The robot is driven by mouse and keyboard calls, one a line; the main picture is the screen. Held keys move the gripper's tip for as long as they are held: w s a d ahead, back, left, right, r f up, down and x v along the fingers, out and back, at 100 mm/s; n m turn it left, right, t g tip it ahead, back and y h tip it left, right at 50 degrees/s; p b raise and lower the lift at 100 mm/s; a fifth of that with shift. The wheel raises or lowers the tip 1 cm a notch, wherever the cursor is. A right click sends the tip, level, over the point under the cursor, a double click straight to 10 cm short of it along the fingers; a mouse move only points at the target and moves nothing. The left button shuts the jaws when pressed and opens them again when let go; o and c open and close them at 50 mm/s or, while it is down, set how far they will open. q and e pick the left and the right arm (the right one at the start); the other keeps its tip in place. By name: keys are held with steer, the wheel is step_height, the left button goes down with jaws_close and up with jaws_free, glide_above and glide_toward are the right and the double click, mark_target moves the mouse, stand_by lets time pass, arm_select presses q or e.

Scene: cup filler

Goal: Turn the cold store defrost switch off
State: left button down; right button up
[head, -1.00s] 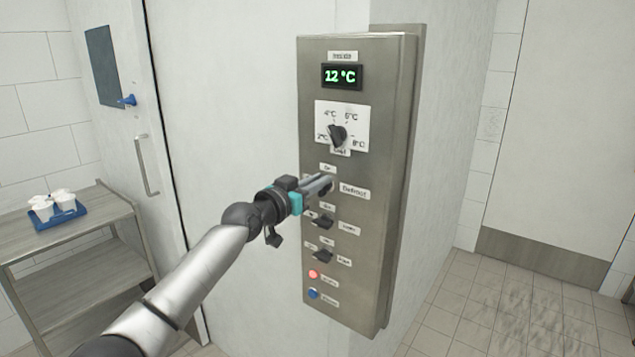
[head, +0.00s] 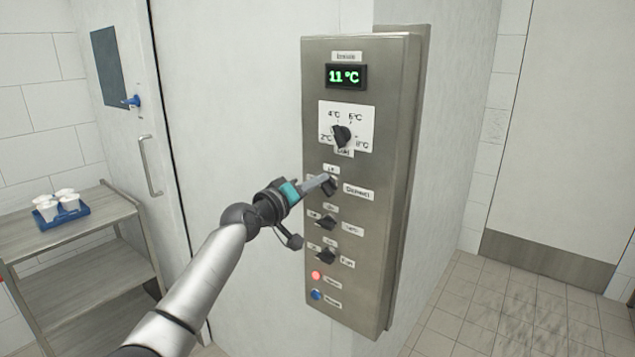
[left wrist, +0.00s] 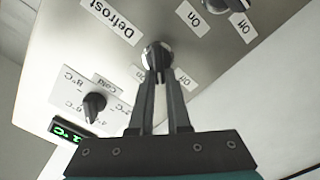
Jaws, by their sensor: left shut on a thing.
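The defrost switch (head: 328,186) is a dark rotary knob beside the "Defrost" label (head: 358,192) on the steel control panel (head: 385,110). My left gripper (head: 324,182) is at this knob, with its fingers shut on it. In the left wrist view the two fingers (left wrist: 160,84) close around the knob (left wrist: 156,55), and the "Defrost" label (left wrist: 110,20) shows upside down. Small On and Off labels sit by the knob; I cannot tell for certain which one it points to. My right gripper is not in view.
Below are two more switches (head: 326,223), a red button (head: 316,275) and a blue button (head: 316,295). A trolley (head: 80,240) with a blue tray of cups stands left.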

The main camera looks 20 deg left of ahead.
arm_select(q)
steer(key=shift+w+a+f+n+p, duration=0.1)
steer(key=shift+f+n+p, duration=0.2)
steer(key=shift+n, duration=1.1)
steer(key=shift+s+a+f+n+p, duration=0.15)
steer(key=shift+n+p, duration=0.25)
steer(key=shift+n, duration=1)
steer(key=shift+w+d+f+n+p, duration=0.1)
steer(key=shift+w+f+n+p, duration=0.2)
steer(key=shift+n, duration=1.1)
steer(key=shift+s, duration=0.15)
steer(key=c, duration=0.9)
jaws_free()
steer(key=shift+a, duration=0.1)
steer(key=v, duration=1.5)
steer(key=shift+s+r, duration=0.15)
